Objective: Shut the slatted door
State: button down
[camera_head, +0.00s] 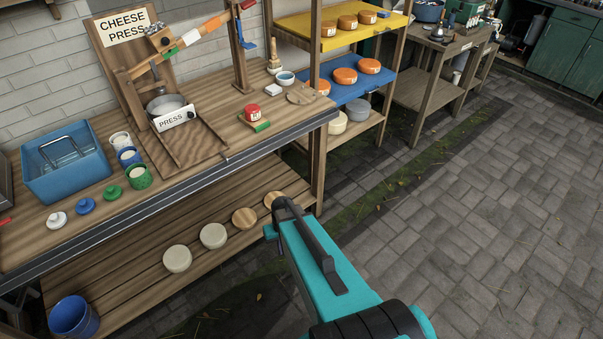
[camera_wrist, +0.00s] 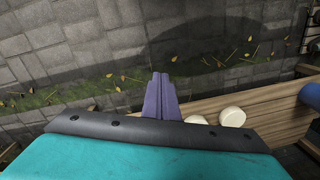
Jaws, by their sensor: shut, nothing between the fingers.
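I cannot make out a slatted door in either view. My gripper (camera_wrist: 160,78) shows in the wrist view as two purple fingers pressed together, with nothing between them. It is over the paving beside a strip of moss and leaves, close to the wooden lower shelf. In the head view my teal arm reaches out from the bottom edge, and its gripper is hidden behind it.
A wooden workbench (camera_head: 60,238) holds a cheese press, a blue bin (camera_head: 66,180) and several pots. Its lower shelf (camera_head: 120,275) carries pale and wooden discs. A cheese rack (camera_head: 313,130) stands behind. Green cabinets (camera_head: 575,55) are far right. The paved floor (camera_head: 480,210) is open on the right.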

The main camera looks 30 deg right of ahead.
jog(key=s+a+f+n+g, duration=0.1)
jog(key=s+a, duration=0.3)
jog(key=s, duration=0.4)
jog(key=s+a+f+g, duration=0.2)
jog(key=s+a+g, duration=0.1)
jog(key=s, duration=0.5)
jog(key=s+a+f+n+g+b, duration=0.1)
jog(key=s+a+f, duration=0.1)
jog(key=s+a, duration=0.3)
jog(key=s, duration=0.3)
jog(key=shift+a+f+n+g+h, duration=0.2)
jog(key=shift+f+n+g+h, duration=0.1)
jog(key=shift+g+h, duration=0.1)
